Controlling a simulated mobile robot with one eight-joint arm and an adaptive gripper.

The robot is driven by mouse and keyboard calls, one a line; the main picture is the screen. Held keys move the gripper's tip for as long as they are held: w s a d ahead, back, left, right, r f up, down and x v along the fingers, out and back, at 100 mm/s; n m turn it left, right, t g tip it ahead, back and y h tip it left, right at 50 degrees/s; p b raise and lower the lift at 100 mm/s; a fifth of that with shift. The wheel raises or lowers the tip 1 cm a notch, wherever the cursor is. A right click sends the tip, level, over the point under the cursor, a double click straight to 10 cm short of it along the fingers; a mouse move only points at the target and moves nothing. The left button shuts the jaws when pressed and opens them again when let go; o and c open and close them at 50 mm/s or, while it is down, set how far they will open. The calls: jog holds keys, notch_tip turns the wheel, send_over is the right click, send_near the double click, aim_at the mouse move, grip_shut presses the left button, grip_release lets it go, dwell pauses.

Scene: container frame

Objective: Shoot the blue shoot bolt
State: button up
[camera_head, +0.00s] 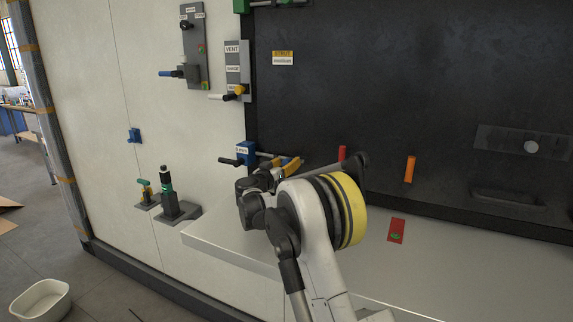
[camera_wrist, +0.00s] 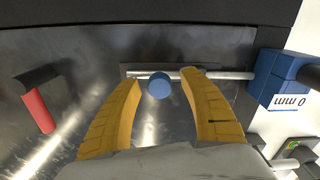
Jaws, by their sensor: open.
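The blue shoot bolt shows in the wrist view as a grey rod (camera_wrist: 225,76) running out of a blue block (camera_wrist: 278,82) marked "0 mm", with a round blue knob (camera_wrist: 159,86) near the rod's far end. My gripper (camera_wrist: 160,80) is open, its yellow fingers on either side of the knob with visible gaps. Whether the fingertips reach past the knob in depth I cannot tell. In the head view, the blue block (camera_head: 245,149) is on the wall at the dark panel's edge. My yellow fingers (camera_head: 291,164) are just right of it; the knob is hidden there.
A red handle with a black top (camera_wrist: 38,108) is left in the wrist view. In the head view, an orange handle (camera_head: 410,169) stands farther right. A light ledge (camera_head: 225,246) lies below my gripper.

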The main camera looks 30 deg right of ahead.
aim_at(280, 157)
grip_shut()
jog(key=shift+w+a+r, duration=0.1)
jog(key=shift+w+a, duration=1.2)
jog(key=shift+w, duration=0.25)
jog(key=shift+c, duration=1.4)
grip_release()
jog(key=shift+o, duration=1.4)
jog(key=shift+w+a, duration=0.1)
